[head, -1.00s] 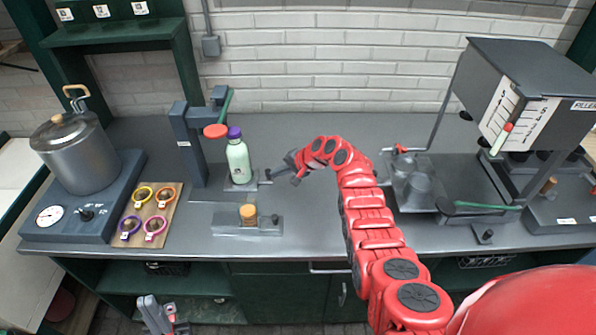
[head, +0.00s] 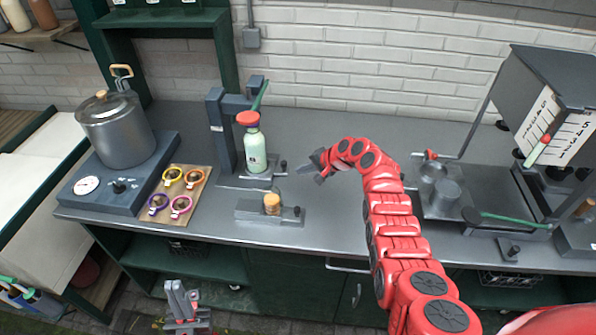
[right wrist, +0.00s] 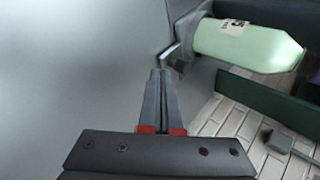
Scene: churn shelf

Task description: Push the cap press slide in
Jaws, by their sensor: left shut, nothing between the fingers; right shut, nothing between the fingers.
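The cap press (head: 222,140) stands at the back left of the counter, with a red round head (head: 248,118) and a green lever (head: 261,95). A pale green bottle (head: 255,152) stands upright on its slide (head: 240,182), below the red head; the purple cap is mostly hidden. The slide's dark knob (head: 284,167) points right. My right gripper (head: 303,173) is shut and empty, just right of the knob. In the right wrist view its fingertips (right wrist: 160,76) point at the slide handle, near the bottle (right wrist: 245,45); contact is unclear. My left gripper (head: 182,296) is shut, low before the counter.
A grey fixture (head: 250,212) with an orange-tan piece (head: 271,203) sits in front of the press. A board of coloured rings (head: 188,215) and a pot (head: 118,135) are left. Metal cups (head: 440,190) and the filler (head: 560,95) are right.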

